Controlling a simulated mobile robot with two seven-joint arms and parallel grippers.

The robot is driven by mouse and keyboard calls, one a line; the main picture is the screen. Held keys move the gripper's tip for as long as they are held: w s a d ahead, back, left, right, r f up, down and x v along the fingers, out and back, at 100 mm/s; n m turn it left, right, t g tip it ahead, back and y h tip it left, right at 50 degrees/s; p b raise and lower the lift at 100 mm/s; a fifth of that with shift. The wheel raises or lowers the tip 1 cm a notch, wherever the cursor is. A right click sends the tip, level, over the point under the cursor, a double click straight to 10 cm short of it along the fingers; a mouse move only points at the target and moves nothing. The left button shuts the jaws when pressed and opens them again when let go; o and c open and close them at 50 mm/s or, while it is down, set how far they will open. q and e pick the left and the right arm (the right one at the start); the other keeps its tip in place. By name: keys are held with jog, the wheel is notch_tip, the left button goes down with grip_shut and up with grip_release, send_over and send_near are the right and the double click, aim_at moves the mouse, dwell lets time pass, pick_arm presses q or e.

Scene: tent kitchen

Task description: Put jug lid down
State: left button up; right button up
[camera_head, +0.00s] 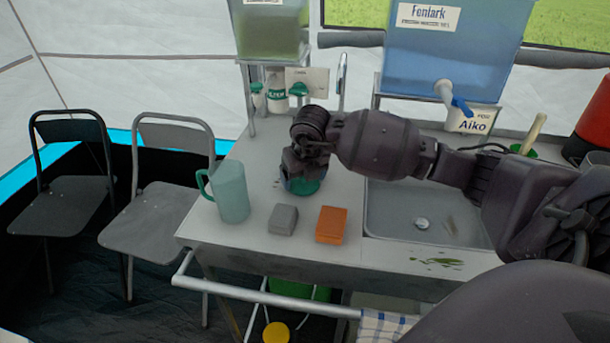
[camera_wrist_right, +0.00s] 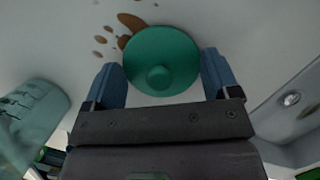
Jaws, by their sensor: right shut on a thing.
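The jug lid is a round green disc with a central knob (camera_wrist_right: 158,78); in the wrist view it sits between the two blue fingers of my right gripper (camera_wrist_right: 161,80). In the head view my right gripper (camera_head: 303,178) points down over the counter, shut on the lid, which is mostly hidden under it. I cannot tell whether the lid touches the counter. The teal jug (camera_head: 231,193) stands upright and open at the counter's left end, left of the gripper; part of it shows in the wrist view (camera_wrist_right: 35,118). My left gripper is not in view.
A grey block (camera_head: 283,220) and an orange block (camera_head: 331,225) lie near the counter's front edge. The sink (camera_head: 400,215) is to the right. Water tanks (camera_head: 450,45) and small bottles (camera_head: 277,97) stand behind. Brown stains (camera_wrist_right: 130,22) mark the counter near the lid.

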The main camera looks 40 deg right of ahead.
aim_at(305, 186)
jog(key=shift+f, duration=0.25)
jog(key=shift+a+r, duration=0.1)
jog(key=shift+r, duration=0.05)
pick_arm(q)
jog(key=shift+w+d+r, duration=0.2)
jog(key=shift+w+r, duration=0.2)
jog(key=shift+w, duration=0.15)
pick_arm(e)
jog(key=o, duration=0.8)
jog(key=shift+c, duration=0.2)
jog(key=p+v, duration=0.3)
jog(key=v, duration=0.3)
jog(key=shift+r+p, duration=0.2)
jog(key=shift+p, duration=0.1)
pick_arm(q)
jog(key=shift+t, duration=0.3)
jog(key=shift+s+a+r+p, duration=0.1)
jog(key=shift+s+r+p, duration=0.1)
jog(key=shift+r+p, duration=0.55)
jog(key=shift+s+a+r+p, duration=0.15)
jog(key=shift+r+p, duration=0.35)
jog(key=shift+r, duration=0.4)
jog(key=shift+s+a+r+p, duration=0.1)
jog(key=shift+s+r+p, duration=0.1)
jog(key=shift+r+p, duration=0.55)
pick_arm(e)
jog(key=shift+v, duration=2.9)
